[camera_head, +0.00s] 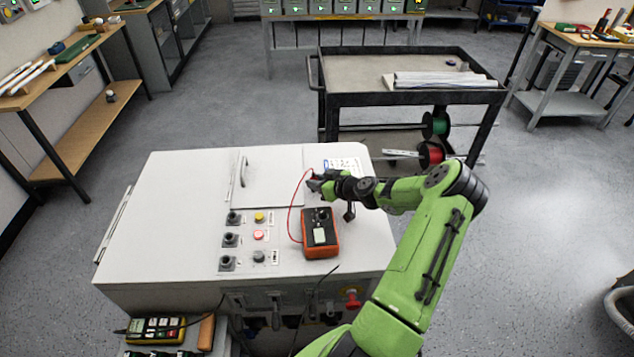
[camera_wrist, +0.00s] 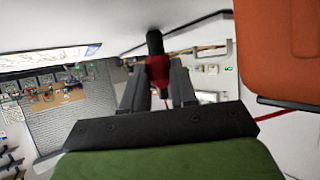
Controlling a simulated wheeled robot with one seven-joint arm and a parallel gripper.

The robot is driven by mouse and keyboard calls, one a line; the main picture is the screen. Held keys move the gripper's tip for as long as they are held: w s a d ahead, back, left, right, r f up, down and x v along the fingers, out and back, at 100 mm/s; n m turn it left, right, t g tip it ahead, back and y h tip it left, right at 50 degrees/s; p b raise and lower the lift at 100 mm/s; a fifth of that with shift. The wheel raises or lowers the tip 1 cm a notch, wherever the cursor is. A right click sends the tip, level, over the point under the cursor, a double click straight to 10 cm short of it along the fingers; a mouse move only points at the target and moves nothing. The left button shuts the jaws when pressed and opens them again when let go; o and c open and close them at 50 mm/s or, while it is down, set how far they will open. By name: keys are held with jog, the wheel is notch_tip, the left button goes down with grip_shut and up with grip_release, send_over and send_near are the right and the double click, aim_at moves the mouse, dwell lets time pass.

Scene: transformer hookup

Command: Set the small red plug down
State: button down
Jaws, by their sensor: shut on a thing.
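The small red plug (camera_wrist: 157,72) has a black end and sits between the two fingers of my gripper (camera_wrist: 157,88) in the wrist view. My gripper (camera_head: 314,182) is shut on it, above or at the top of the white cabinet (camera_head: 190,180); I cannot tell whether the plug touches the surface. In the head view the plug is mostly hidden by the gripper. A thin red lead (camera_head: 291,212) runs from the gripper down to the orange meter (camera_head: 320,250), which lies on the cabinet top. The meter also fills the upper right of the wrist view (camera_wrist: 280,50).
A row of knobs and buttons (camera_head: 259,236) lies left of the meter, with a handle (camera_head: 243,172) on a panel behind them. The left part of the cabinet top is clear. A black cart (camera_head: 400,98) with wire spools stands behind. A yellow-edged device (camera_head: 156,329) sits lower left.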

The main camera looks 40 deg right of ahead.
jog(key=shift+f, duration=0.15)
jog(key=c, duration=0.9)
grip_release()
